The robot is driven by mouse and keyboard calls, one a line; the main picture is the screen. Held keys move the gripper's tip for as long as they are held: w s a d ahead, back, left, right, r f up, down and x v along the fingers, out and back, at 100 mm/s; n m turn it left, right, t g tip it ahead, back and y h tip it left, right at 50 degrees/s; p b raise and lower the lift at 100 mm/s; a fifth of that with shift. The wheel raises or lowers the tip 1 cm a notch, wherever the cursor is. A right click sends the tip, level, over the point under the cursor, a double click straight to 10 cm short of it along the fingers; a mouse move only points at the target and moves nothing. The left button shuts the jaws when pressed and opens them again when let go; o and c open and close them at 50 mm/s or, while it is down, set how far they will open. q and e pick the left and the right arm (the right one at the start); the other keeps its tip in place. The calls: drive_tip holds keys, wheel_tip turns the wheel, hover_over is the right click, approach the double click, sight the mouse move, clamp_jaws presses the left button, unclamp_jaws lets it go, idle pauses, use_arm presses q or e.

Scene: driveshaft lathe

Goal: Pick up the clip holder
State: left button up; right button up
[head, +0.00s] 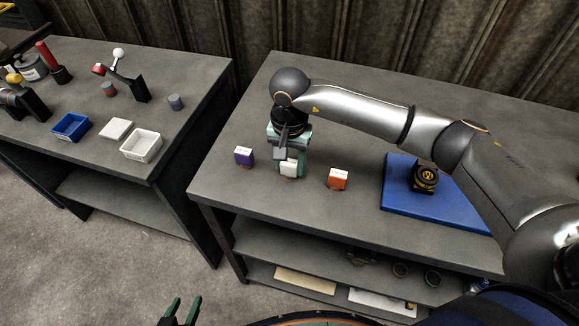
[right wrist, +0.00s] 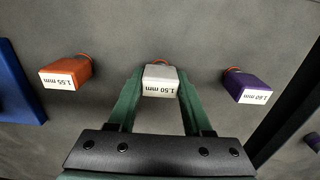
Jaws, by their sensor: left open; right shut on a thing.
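The white clip holder (head: 288,168), a small block labelled 1.50 mm, is at the left part of the middle table. It also shows in the right wrist view (right wrist: 160,79), between the two green fingers. My right gripper (head: 289,172) reaches down from above and is shut on this holder. I cannot tell whether the holder still touches the table. My left gripper (head: 182,312) shows only its green fingertips at the bottom edge of the head view. It is open and empty, well away from the holder.
A purple block (head: 244,156) stands just left of the white holder, and an orange block (head: 338,179) just right. A blue mat (head: 400,200) with a black and yellow part (head: 425,178) lies further right. Trays (head: 142,146) and tools stand on the left table (head: 190,75).

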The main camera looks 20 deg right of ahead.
clamp_jaws()
drive_tip(key=shift+r, duration=0.1)
